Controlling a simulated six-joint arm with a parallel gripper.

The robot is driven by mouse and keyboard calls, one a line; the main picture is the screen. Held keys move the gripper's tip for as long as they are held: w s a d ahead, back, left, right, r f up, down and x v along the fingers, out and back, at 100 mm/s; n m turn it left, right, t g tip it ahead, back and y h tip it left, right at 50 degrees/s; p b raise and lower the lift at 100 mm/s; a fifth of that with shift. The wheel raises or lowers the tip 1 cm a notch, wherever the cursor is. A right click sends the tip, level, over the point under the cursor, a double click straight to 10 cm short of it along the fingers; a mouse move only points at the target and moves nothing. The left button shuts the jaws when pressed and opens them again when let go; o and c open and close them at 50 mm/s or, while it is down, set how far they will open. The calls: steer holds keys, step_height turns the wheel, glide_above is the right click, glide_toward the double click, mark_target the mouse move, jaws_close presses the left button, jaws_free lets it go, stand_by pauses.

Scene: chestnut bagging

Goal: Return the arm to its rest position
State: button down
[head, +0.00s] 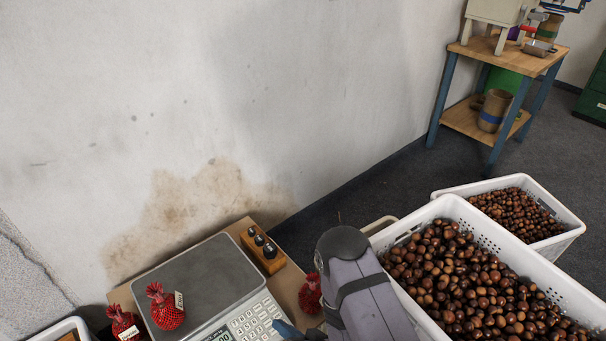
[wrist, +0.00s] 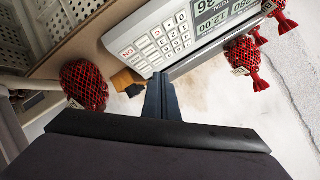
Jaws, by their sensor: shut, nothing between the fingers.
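My gripper (wrist: 162,98) is shut and empty in the wrist view, its dark fingers pressed together near the keypad edge of the scale. In the head view my grey arm stands at the bottom centre, between the scale (head: 192,277) and the large chestnut crate (head: 447,206); the fingertips there are mostly cut off by the frame. A red net bag (head: 166,308) with a tag lies on the scale's plate. Another red net bag (wrist: 85,84) lies beside the scale, left of my fingers in the wrist view.
A second red bag (head: 125,326) is at the left by a white bin (head: 62,329). A wooden block with dark knobs (head: 263,250) stands behind the scale. A smaller chestnut crate (head: 570,222) is at the right. A wooden stand (head: 541,66) with equipment is at the back.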

steer(key=w+d+r+h, duration=0.3)
steer(key=w+d+h, duration=0.1)
steer(key=w+d, duration=0.25)
steer(key=s+d+r+g+h, duration=0.1)
steer(key=d+r+g+h, duration=0.1)
steer(key=d+r, duration=0.3)
steer(key=s+d+r+g+h, duration=0.2)
steer(key=d+h, duration=0.1)
steer(key=d, duration=0.4)
steer(key=s+d+r+m+g, duration=0.1)
steer(key=s+d+r+g, duration=0.4)
steer(key=s+r, duration=0.6)
step_height(320, 180, up, 28)
steer(key=s+p, duration=0.1)
steer(key=p, duration=2.8)
steer(key=shift+s+d+f+t+h+p, duration=0.2)
steer(key=shift+s+t+h+p, duration=0.1)
steer(key=shift+t+p, duration=0.1)
step_height(320, 180, down, 60)
steer(key=b, duration=5.9)
steer(key=shift+r+b, duration=0.25)
steer(key=shift+b, duration=0.1)
